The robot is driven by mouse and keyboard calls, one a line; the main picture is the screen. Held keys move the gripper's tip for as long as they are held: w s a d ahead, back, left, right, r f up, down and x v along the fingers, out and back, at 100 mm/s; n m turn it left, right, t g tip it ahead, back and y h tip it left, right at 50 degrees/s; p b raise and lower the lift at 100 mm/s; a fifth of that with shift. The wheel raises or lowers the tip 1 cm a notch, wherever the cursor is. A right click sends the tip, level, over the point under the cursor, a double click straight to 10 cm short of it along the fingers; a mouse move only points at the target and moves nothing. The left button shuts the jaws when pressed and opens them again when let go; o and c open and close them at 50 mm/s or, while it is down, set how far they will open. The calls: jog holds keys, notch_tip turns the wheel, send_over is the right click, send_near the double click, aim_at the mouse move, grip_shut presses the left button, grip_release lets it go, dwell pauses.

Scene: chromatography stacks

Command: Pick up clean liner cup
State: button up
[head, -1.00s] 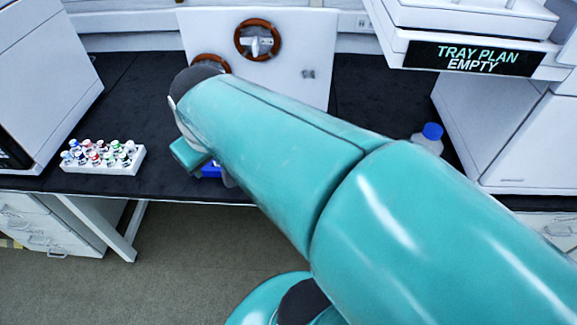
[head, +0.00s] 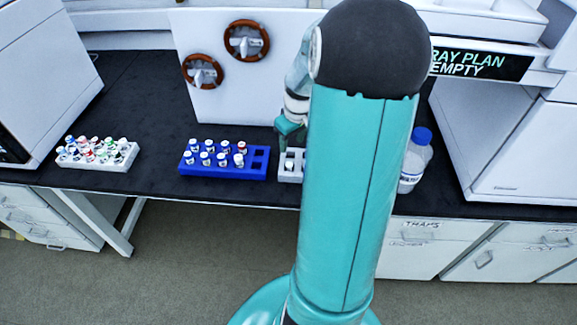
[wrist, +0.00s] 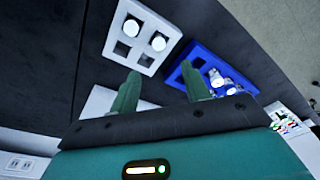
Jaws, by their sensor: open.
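A small white holder (wrist: 113,43) with square slots shows in the wrist view. Two of its slots hold round white-topped pieces (wrist: 158,42), and two are empty. No label marks either piece as the clean liner cup. In the head view the holder (head: 283,178) is partly hidden behind my arm, with one white piece (head: 289,166) showing. My gripper (wrist: 162,88) is open and empty, its fingers apart from the holder in the wrist view. In the head view my gripper (head: 290,140) is above and behind the holder, partly hidden by my arm.
A blue rack (head: 260,173) of capped vials stands left of the holder. A white rack (head: 125,160) of coloured vials is farther left. A blue-capped bottle (head: 412,170) stands right of my arm. A white panel (head: 250,90) with two brown rings stands behind.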

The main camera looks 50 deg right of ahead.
send_over(289, 162)
jog(key=f, duration=0.4)
jog(key=shift+s+a+f, duration=0.2)
jog(key=shift+s+f, duration=0.2)
jog(key=f, duration=0.5)
jog(key=shift+w+d, duration=0.2)
jog(key=shift+w, duration=0.1)
jog(key=shift+c, duration=0.2)
grip_shut()
